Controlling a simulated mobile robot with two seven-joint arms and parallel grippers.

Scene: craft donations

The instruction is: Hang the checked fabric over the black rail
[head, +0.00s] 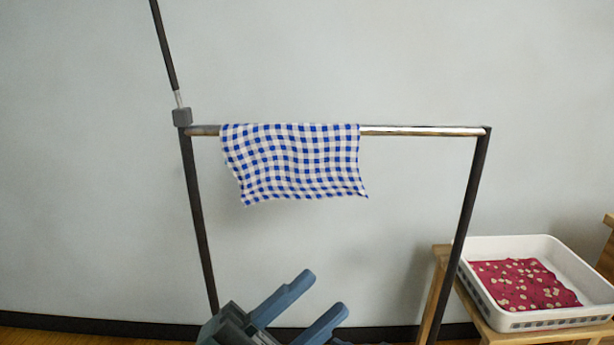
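The blue and white checked fabric (292,160) hangs over the left and middle part of the rail (425,131). Its front part drops below the bar, and its lower edge is wavy and a little slanted. Whatever hangs behind the bar is hidden. The rail's top bar looks shiny, and its posts are black. My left gripper (323,292) is at the bottom middle, below the fabric and apart from it. Its two blue-grey fingers are spread, with nothing between them. I cannot make out my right gripper.
A white basket (591,271) holding a red patterned cloth (522,285) stands on a wooden stand (545,337) at the lower right, beside the rail's right post. A thin dark pole (165,45) rises from the grey block (182,117) at the rail's left corner. A plain wall is behind.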

